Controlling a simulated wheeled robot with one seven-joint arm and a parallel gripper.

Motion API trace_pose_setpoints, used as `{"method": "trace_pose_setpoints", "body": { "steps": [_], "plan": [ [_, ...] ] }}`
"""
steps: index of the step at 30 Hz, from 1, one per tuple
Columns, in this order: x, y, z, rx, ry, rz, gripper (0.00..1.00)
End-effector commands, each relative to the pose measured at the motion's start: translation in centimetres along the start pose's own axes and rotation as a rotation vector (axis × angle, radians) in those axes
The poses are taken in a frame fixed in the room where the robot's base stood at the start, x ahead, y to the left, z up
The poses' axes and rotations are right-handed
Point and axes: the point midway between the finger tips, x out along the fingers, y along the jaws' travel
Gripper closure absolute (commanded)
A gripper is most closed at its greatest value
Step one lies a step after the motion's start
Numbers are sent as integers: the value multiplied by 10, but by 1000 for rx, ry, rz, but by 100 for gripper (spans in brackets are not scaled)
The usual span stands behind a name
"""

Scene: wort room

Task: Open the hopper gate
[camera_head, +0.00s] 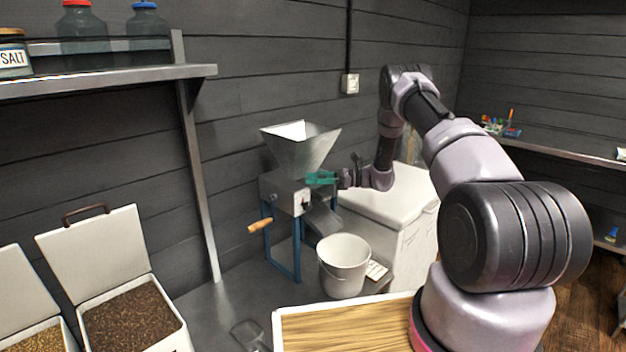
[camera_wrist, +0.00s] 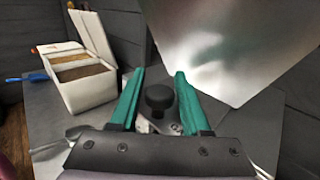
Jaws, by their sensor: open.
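A grain mill stands against the dark plank wall, with a metal hopper (camera_head: 300,145) on top of a grey box (camera_head: 285,192) and blue legs. My gripper (camera_head: 318,178), with green fingers, is at the right side of the mill just below the hopper. In the wrist view my gripper (camera_wrist: 158,95) is open, and a black knob (camera_wrist: 160,97) shows between its fingers, apart from both. Whether this knob belongs to the gate cannot be told for sure. The hopper's sloped wall (camera_wrist: 235,45) fills the upper right of the wrist view. The gate plate itself is not clearly visible.
A white bucket (camera_head: 344,267) stands below the mill's chute (camera_head: 325,218). A wooden crank handle (camera_head: 260,226) sticks out to the left. Open grain bins (camera_head: 130,310) stand at lower left, and a white chest (camera_head: 395,205) is behind the bucket. A shelf (camera_head: 120,78) hangs at upper left.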

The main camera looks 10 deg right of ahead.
Motion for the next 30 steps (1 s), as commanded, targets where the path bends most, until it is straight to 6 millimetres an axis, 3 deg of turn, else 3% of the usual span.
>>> {"method": "trace_pose_setpoints", "body": {
  "steps": [10,12,14,30],
  "plan": [
    [4,0,0,0,0,0,53],
    [4,0,0,0,0,0,80],
    [4,0,0,0,0,0,100],
    [4,0,0,0,0,0,100]
  ]
}}
